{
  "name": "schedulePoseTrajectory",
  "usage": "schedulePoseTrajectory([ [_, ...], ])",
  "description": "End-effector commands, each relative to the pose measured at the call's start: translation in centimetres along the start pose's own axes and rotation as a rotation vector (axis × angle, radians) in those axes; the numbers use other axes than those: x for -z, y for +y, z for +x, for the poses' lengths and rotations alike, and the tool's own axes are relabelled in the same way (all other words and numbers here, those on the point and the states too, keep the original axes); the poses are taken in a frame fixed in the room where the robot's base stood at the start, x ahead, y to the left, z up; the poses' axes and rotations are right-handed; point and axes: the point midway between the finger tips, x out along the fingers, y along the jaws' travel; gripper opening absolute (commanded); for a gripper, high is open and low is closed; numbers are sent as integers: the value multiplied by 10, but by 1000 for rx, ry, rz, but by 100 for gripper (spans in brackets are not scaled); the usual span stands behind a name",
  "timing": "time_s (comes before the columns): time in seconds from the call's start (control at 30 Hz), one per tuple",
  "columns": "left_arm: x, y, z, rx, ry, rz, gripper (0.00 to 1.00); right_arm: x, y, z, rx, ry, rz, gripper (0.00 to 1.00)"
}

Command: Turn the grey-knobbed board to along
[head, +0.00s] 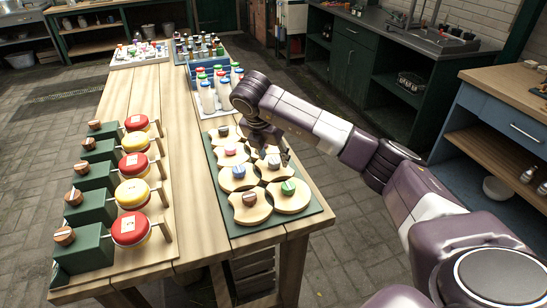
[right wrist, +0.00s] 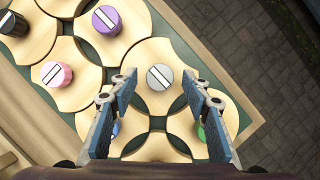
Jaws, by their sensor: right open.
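The grey-knobbed board (right wrist: 160,52) is pale wood, on a green panel among similar boards. Its round grey knob (right wrist: 159,77) carries a white stripe, slanting from upper left to lower right in the right wrist view. In the head view the grey knob (head: 273,160) shows just below the gripper's fingers. My right gripper (head: 272,149) is open and empty, above the board. In the right wrist view its two blue-padded fingers (right wrist: 158,84) stand apart on either side of the knob; whether they reach down to its height I cannot tell. My left gripper is out of view.
Neighbouring boards carry a pink knob (head: 230,149), a blue knob (head: 239,171) and a green knob (head: 288,187). A blue crate of bottles (head: 208,97) stands behind. The table's middle strip is clear.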

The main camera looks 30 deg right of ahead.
Motion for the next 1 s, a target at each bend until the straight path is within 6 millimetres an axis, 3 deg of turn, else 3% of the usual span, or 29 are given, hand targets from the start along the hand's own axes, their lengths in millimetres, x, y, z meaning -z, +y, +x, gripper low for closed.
schedulePoseTrajectory([
  [0.27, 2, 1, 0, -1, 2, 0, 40, -1, 2, -64, -8, -4, 0, 44],
  [0.4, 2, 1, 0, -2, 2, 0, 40, -2, 1, -83, -5, -7, 0, 44],
  [0.7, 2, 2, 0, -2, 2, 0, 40, -1, 0, -107, -2, -2, 1, 44],
  [1.0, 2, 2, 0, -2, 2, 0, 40, 0, 0, -109, -1, -1, 1, 44],
])
